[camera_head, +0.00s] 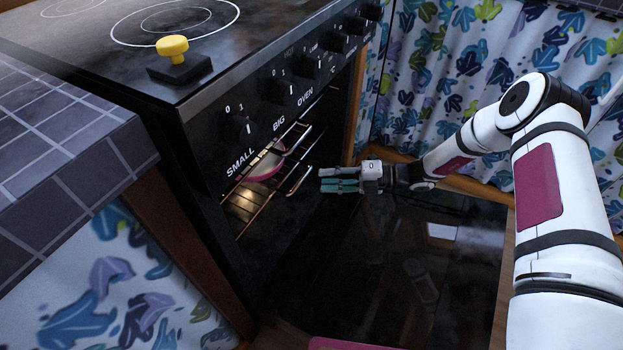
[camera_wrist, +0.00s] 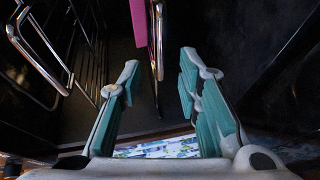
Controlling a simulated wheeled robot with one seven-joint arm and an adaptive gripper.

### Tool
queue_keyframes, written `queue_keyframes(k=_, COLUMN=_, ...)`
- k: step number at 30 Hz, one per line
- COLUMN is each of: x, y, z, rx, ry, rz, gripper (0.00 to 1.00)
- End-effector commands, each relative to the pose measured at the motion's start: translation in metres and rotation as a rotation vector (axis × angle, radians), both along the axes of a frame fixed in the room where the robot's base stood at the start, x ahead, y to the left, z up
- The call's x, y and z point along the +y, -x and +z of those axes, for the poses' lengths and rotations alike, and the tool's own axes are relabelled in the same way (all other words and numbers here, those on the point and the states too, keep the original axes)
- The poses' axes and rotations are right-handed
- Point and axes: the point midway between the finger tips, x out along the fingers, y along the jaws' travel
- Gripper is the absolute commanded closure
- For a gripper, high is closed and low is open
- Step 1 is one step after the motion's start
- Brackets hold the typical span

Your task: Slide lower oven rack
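The oven's lower rack (camera_head: 299,181) is a metal wire rack inside the open oven, its looped front edge near the opening. In the wrist view its front bar (camera_wrist: 159,40) stands edge-on, roughly centred between my fingers. A pink-rimmed dish (camera_head: 265,174) appears to sit on this rack; its pink edge (camera_wrist: 139,22) shows beside the bar. My gripper (camera_head: 322,180), with teal finger pads, is just outside the oven, to the right of the rack front. In the wrist view the gripper (camera_wrist: 160,78) has its fingers spread, with nothing clamped. Contact with the bar is unclear.
The upper rack (camera_head: 296,135) sits above; it shows at left in the wrist view (camera_wrist: 38,48). The dark glass oven door (camera_head: 400,270) lies folded down below my arm. A tiled counter (camera_head: 60,150) flanks the stove. A yellow-knobbed object (camera_head: 173,47) stands on the cooktop.

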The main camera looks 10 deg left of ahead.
Motion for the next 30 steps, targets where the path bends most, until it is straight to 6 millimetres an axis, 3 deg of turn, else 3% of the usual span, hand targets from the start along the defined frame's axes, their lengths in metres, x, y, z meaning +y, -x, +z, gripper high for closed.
queue_keyframes(k=3, x=-0.018, y=-0.002, z=0.004, rx=-0.002, ry=-0.001, rz=-0.002, gripper=0.69)
queue_keyframes(k=9, x=-0.031, y=-0.002, z=0.006, rx=-0.001, ry=-0.001, rz=0.000, gripper=0.69)
queue_keyframes(k=25, x=-0.032, y=-0.002, z=0.007, rx=-0.004, ry=0.000, rz=0.002, gripper=0.69)
queue_keyframes(k=30, x=-0.034, y=0.002, z=0.031, rx=-0.100, ry=0.024, rz=0.062, gripper=0.69)
